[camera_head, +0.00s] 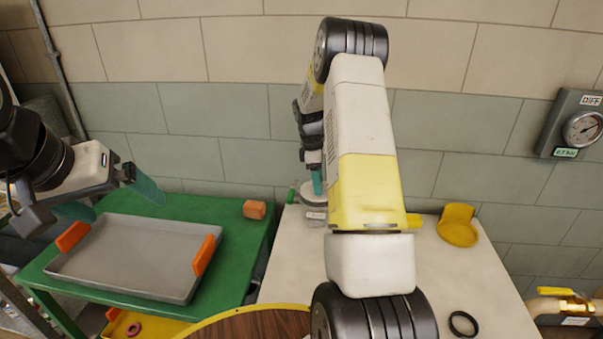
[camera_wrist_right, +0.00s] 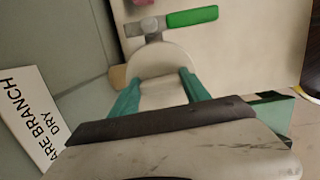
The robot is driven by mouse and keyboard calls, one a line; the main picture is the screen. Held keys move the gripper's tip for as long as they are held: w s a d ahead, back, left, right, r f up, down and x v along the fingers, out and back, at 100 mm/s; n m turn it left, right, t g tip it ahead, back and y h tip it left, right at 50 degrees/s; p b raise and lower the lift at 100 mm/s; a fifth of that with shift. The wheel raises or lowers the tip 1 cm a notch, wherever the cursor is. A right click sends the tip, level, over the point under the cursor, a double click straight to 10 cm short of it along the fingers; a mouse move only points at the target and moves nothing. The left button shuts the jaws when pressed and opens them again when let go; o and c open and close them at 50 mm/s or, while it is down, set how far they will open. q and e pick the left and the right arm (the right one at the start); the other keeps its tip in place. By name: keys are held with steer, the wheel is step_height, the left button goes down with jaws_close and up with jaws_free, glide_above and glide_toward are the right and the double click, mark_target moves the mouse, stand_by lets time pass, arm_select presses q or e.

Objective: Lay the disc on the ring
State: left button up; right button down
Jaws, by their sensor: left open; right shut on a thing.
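A pale disc (camera_wrist_right: 165,62) is between the teal fingers of my right gripper (camera_wrist_right: 160,93), which is shut on it. In the head view that gripper (camera_head: 316,184) is near the wall over the back left of the white table, partly hidden by my arm; the pale disc (camera_head: 311,192) shows just below it. A black ring (camera_head: 463,323) lies flat on the white table at the front right, apart from the disc. My left gripper (camera_head: 112,198) is open and empty above the grey tray's back left corner.
A valve with a green handle (camera_wrist_right: 192,17) is just beyond the disc. A yellow holder (camera_head: 458,226) stands at the white table's back right. White table (camera_head: 480,280) is clear around the ring.

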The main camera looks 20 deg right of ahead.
stand_by(0.3)
steer(key=shift+c, duration=0.2)
jaws_free()
steer(key=shift+r, duration=3.5)
